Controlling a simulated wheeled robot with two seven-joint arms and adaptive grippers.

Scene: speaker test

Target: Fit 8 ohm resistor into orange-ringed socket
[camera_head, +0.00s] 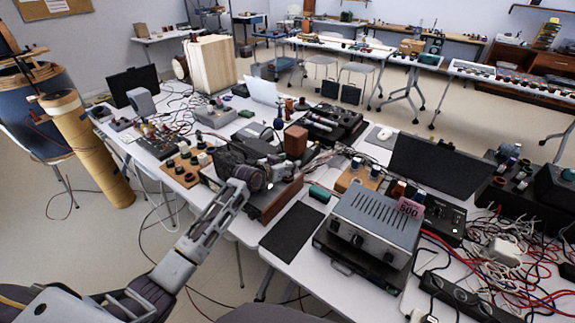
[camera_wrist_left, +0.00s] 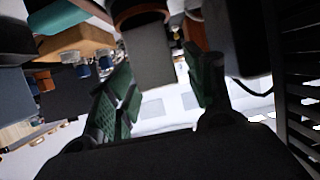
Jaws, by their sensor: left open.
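My left gripper (camera_head: 256,178) is over the front part of the long table, close to a cluster of dark gear. I cannot make out which part is the 8 ohm resistor. I cannot identify the orange-ringed socket either. A small wooden board (camera_head: 370,181) with blue-topped cylinders stands behind the grey metal box. A wooden board with blue-banded cylinders also shows upper left in the wrist view (camera_wrist_left: 84,40). My right gripper is not in view.
A brown wooden block (camera_head: 296,140) stands behind the dark gear. Loose cables (camera_head: 500,262) crowd the right side.

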